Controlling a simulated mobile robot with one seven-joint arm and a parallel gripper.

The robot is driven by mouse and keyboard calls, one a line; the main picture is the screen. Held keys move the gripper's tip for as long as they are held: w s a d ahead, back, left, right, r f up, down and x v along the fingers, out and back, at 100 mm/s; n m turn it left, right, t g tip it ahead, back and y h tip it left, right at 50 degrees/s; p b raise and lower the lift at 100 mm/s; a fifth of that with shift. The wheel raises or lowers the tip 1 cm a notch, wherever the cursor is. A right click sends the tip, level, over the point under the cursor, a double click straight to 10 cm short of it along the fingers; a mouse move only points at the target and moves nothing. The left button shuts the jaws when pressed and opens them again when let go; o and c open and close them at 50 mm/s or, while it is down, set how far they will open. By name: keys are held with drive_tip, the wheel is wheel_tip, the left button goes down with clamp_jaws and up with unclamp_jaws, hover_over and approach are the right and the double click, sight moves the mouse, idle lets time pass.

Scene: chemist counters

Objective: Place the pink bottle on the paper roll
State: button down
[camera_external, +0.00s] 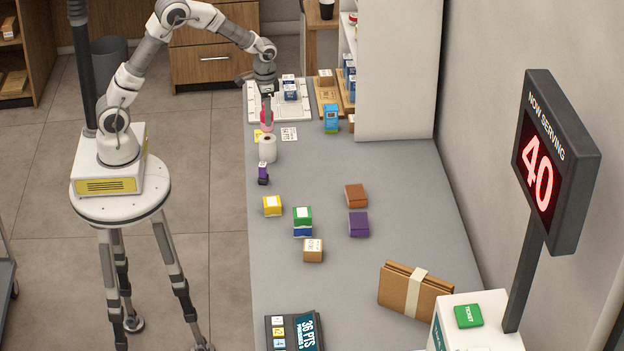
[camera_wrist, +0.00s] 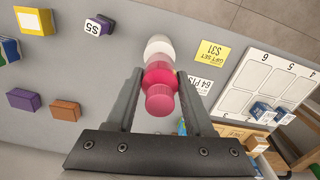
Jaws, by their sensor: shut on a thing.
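The pink bottle (camera_wrist: 159,88) is between the two fingers of my gripper (camera_wrist: 160,90) in the wrist view, its cap towards the camera. In the external view the pink bottle (camera_external: 266,117) hangs below my gripper (camera_external: 268,98), near the counter's left edge. My gripper is shut on it. The white paper roll (camera_external: 267,148) stands upright on the counter, just nearer the external camera than the bottle. In the wrist view the paper roll (camera_wrist: 158,45) shows partly behind the bottle. I cannot tell whether the two touch.
A purple stamp-like item (camera_external: 263,173) stands close to the roll. A white numbered board (camera_external: 262,105) with small boxes lies at the far end. A blue box (camera_external: 331,118) stands to the right. Several coloured boxes, such as a yellow one (camera_external: 272,206), sit nearer.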

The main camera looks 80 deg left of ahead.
sight(263, 129)
drive_tip(key=shift+f, duration=1.6)
drive_tip(key=shift+c, duration=1.4)
unclamp_jaws()
